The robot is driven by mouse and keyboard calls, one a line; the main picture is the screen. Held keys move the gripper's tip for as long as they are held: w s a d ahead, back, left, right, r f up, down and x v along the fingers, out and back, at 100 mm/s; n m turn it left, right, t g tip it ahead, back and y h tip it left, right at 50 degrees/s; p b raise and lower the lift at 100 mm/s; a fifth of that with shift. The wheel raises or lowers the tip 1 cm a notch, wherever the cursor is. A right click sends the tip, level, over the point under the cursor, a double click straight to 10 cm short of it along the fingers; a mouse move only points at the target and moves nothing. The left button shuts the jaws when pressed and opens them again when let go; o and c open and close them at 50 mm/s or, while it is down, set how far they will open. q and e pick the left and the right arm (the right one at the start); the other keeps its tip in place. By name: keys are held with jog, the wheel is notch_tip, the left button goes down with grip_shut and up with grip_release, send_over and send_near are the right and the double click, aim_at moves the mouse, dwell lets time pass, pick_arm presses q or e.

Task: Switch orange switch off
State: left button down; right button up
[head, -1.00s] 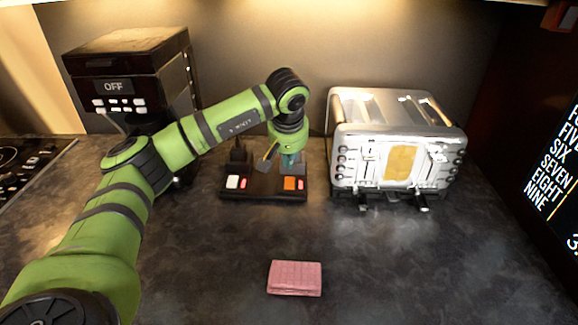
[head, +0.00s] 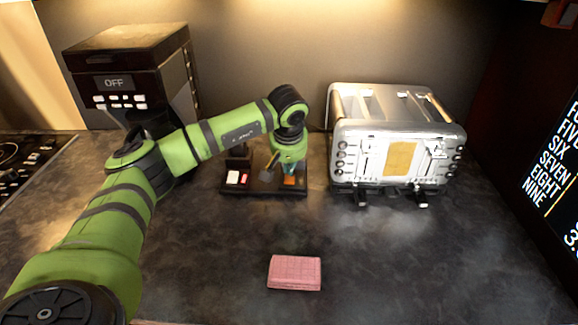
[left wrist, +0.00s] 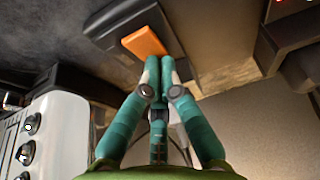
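The orange switch (head: 290,181) sits on the right part of a dark switch panel (head: 262,190) on the counter. It also shows as an orange rocker in the left wrist view (left wrist: 144,41). My left gripper (head: 288,170) points down over the orange switch and hides part of it. In the left wrist view its teal fingertips (left wrist: 160,64) are together, with nothing seen between them, right beside the switch's edge. I cannot tell whether they touch it. A white switch (head: 233,177) with a red mark beside it is on the panel's left. My right gripper is out of view.
A silver toaster (head: 395,140) stands close to the right of the panel. A black coffee machine (head: 130,75) marked OFF stands to the left. A pink block (head: 295,272) lies in front, with clear counter around it.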

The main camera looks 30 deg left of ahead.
aim_at(290, 180)
pick_arm(q)
jog(key=shift+s+f, duration=0.1)
jog(key=shift+s, duration=0.05)
jog(key=shift+s+d, duration=0.45)
jog(key=shift+s, duration=0.2)
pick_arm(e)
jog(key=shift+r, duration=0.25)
pick_arm(q)
jog(key=shift+w, duration=0.1)
jog(key=shift+r+p, duration=0.65)
jog(key=r+p, duration=0.2)
jog(key=r, duration=0.1)
jog(key=shift+d+r, duration=0.15)
jog(key=shift+d, duration=0.05)
jog(key=b+v, duration=0.2)
jog(key=v, duration=0.7)
jog(key=shift+s+r, duration=0.3)
jog(key=shift+s, duration=0.15)
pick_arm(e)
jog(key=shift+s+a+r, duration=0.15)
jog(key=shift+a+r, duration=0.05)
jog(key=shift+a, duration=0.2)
